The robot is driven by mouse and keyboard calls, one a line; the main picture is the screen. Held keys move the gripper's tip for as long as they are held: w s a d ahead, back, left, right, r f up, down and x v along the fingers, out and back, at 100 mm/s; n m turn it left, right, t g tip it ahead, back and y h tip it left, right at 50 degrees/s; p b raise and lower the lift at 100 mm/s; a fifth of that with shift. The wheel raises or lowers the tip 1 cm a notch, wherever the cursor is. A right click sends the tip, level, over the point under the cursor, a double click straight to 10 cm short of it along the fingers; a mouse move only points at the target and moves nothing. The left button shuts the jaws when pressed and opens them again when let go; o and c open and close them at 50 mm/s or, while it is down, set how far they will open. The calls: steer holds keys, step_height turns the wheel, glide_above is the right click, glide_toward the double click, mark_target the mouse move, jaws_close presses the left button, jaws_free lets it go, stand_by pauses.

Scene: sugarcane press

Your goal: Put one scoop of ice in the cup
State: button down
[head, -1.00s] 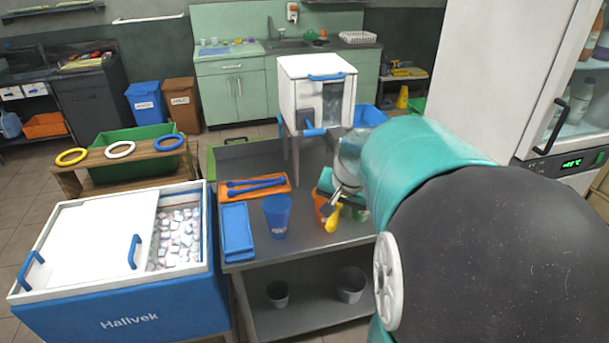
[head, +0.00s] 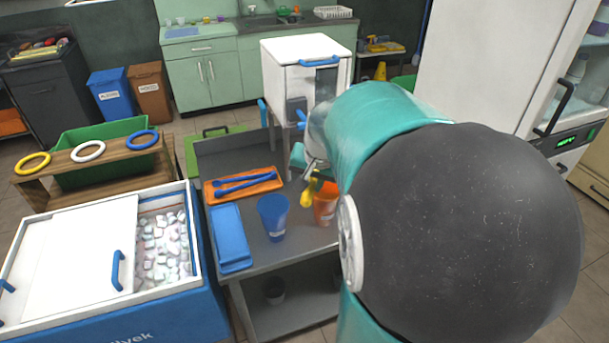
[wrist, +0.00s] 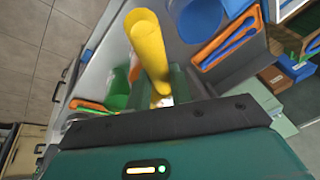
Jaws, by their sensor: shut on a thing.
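My gripper (head: 312,168) is shut on a yellow scoop (head: 306,198) and holds it over the metal table, in front of the orange cup (head: 326,203). The scoop (wrist: 148,45) points away from the jaws in the wrist view; its inside cannot be made out. A blue cup (head: 273,215) stands upright to the left of the scoop and also shows in the wrist view (wrist: 198,18). The ice (head: 163,248) lies in a blue and white chest (head: 192,215) at the left, its white lid (head: 80,250) slid partly open. My arm hides the table's right side.
A white machine (head: 290,75) stands at the back. A rack with rings (head: 88,152) is behind the chest. A tall fridge (head: 480,60) is at right.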

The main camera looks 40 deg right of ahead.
steer(key=shift+w, duration=0.35)
steer(key=shift+s, duration=0.25)
steer(key=shift+d+f+t+y, duration=0.15)
steer(key=shift+t+y, duration=0.35)
steer(key=shift+t, duration=0.1)
steer(key=shift+s+m, duration=0.15)
steer(key=shift+m, duration=0.15)
steer(key=t, duration=0.1)
steer(key=t+y, duration=0.1)
steer(key=m+t+y, duration=0.1)
steer(key=shift+s+d+f, duration=0.15)
steer(key=shift+d+f, duration=0.1)
steer(key=shift+f, duration=0.05)
steer(key=m+t+y, duration=0.1)
steer(key=t, duration=0.1)
steer(key=t+y, duration=0.1)
steer(key=t, duration=0.1)
steer(key=s+d+f+m+t+y, duration=0.1)
steer(key=t, duration=0.1)
steer(key=shift+f+m+t+y, duration=0.1)
steer(key=shift+m+t+y, duration=0.2)
steer(key=shift+t, duration=0.1)
